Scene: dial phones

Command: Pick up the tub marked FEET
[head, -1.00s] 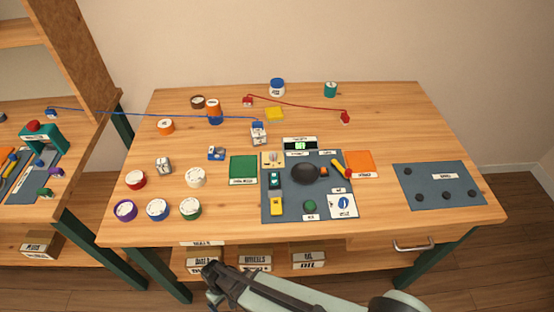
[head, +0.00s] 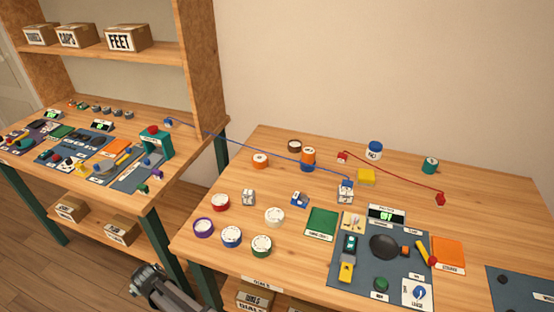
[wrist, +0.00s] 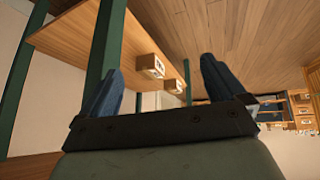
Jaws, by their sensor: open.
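The tub marked FEET (head: 127,38) is a cardboard-brown box with a white label. It stands on the upper shelf at the top left of the head view, the rightmost of three tubs. My gripper (head: 145,280) is low at the bottom of the head view, in front of the tables and far below and away from that tub. In the wrist view my gripper (wrist: 160,88) has its two blue fingers spread wide with nothing between them. The FEET tub cannot be made out in the wrist view.
A tub marked CAPS (head: 77,37) and another tub (head: 40,35) stand left of the FEET tub. A wooden upright (head: 203,65) bounds the shelf at right. The left bench (head: 75,185) below holds mats and parts. The right table (head: 290,150) carries phone parts and cables.

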